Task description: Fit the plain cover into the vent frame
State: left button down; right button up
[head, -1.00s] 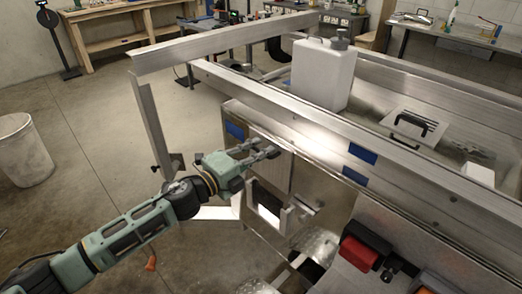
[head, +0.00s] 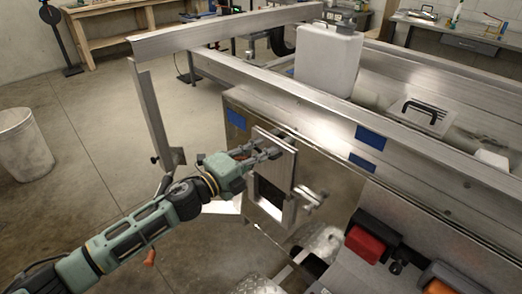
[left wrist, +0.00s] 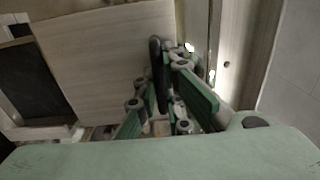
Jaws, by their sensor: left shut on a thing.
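My left gripper (head: 268,153) is shut on the plain cover (head: 282,162), a flat pale metal panel on the near side of the trailer. In the left wrist view the cover (left wrist: 100,65) spreads left of the fingers (left wrist: 160,100), which close around its dark handle (left wrist: 156,65). The vent frame (head: 272,212) is a light metal surround with a dark opening, set in the trailer's side wall. The cover overlaps the upper part of the frame in the head view. In the left wrist view the frame's dark opening (left wrist: 40,75) shows beyond the cover. Whether they touch, I cannot tell.
A metal latch or bracket (head: 312,197) sits right of the frame. The trailer rail (head: 300,97) runs above it. A slotted panel with a black handle (head: 422,112) and a white jug (head: 328,60) stand on the trailer. A red box (head: 366,245) is at lower right.

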pick_arm(q)
jog(key=shift+f+b, duration=0.35)
jog(key=shift+f, duration=0.3)
jog(key=shift+b, duration=0.35)
dwell(0.8)
dwell(0.9)
